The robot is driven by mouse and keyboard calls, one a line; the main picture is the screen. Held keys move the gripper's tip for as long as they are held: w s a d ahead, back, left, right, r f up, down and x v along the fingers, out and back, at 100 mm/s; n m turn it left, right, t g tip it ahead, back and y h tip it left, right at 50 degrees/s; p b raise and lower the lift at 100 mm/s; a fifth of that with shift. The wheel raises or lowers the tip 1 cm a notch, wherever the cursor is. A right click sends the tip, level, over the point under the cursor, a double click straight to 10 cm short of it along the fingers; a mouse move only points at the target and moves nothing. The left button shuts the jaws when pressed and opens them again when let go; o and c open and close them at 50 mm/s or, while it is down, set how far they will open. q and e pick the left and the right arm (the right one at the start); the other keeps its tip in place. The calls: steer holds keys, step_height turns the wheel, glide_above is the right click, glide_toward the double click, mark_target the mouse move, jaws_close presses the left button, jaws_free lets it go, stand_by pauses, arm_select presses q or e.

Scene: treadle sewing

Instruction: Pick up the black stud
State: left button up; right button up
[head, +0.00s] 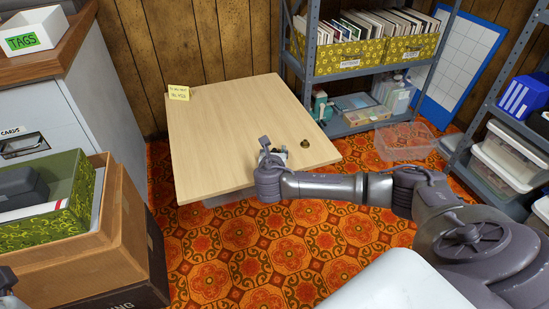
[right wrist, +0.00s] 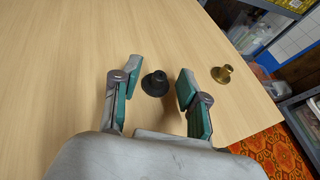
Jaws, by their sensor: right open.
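The black stud (right wrist: 155,84) stands on the pale wooden table (head: 225,120), its round flange and narrower knob showing in the right wrist view. My right gripper (right wrist: 156,90) is open, with one green-lined finger on either side of the stud in that view. I see no finger touching it. In the head view my right gripper (head: 273,155) is over the table's front part, and the black stud cannot be made out clearly behind it. At the lower left edge of the head view, a small grey piece appears to be part of my left arm; its jaws cannot be made out.
A brass stud (right wrist: 222,73) stands just right of my right gripper's right finger; it also shows in the head view (head: 305,144). Shelves (head: 350,75) stand behind; most of the tabletop is clear.

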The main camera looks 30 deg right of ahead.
steer(key=shift+w+d, duration=0.1)
jaws_close()
stand_by(0.3)
steer(key=shift+r, duration=0.1)
